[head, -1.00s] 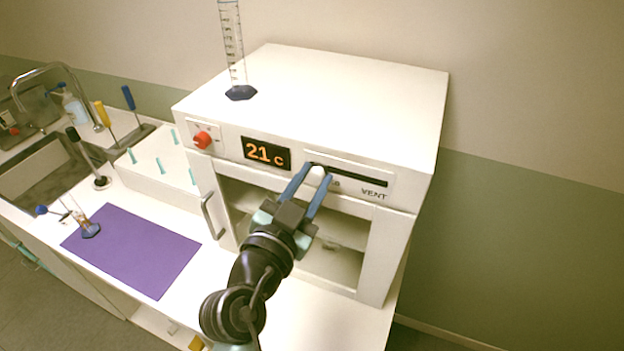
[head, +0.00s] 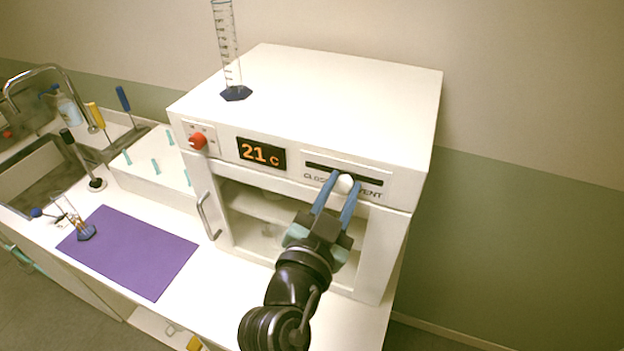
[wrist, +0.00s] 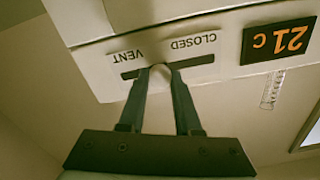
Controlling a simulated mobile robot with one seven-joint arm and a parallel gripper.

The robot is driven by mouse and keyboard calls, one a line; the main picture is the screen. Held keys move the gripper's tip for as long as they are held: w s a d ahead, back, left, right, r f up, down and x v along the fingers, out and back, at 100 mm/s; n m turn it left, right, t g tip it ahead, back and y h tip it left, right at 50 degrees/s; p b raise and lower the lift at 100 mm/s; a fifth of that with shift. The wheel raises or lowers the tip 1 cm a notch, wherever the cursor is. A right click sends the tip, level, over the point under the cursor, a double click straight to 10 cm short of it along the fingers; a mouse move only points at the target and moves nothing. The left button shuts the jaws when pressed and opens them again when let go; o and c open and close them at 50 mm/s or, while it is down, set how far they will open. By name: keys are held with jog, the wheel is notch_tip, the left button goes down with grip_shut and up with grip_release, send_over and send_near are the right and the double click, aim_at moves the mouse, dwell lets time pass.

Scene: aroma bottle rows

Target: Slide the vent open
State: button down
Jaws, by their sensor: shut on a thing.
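The vent (head: 316,167) is a dark horizontal slot in a pale panel on the upper front of the white oven-like cabinet (head: 345,85). My gripper (head: 343,186) is shut on the round white vent knob (head: 345,183), with one blue finger on each side. The knob sits around the middle of the slot, with dark slot showing on both sides of it. The wrist view shows the knob (wrist: 160,75) between the fingertips, and the words CLOSED and VENT upside down. In the head view my fingers cover part of the lettering.
A display (head: 261,153) reads 21 c beside a red dial (head: 198,141). A graduated cylinder (head: 228,50) stands on the cabinet top. The cabinet handle (head: 208,215) is at the left. A purple mat (head: 130,255) and a small flask (head: 84,230) are on the counter.

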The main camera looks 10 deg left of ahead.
jog(key=d, duration=0.2)
jog(key=s+d, duration=0.1)
jog(key=d, duration=0.1)
jog(key=shift+f, duration=0.1)
jog(key=c, duration=0.6)
grip_release()
jog(key=shift+s, duration=0.1)
jog(key=shift+s+a, duration=0.2)
jog(key=shift+s, duration=0.2)
jog(key=b+v, duration=0.3)
jog(key=v, duration=0.9)
jog(key=shift+b, duration=0.4)
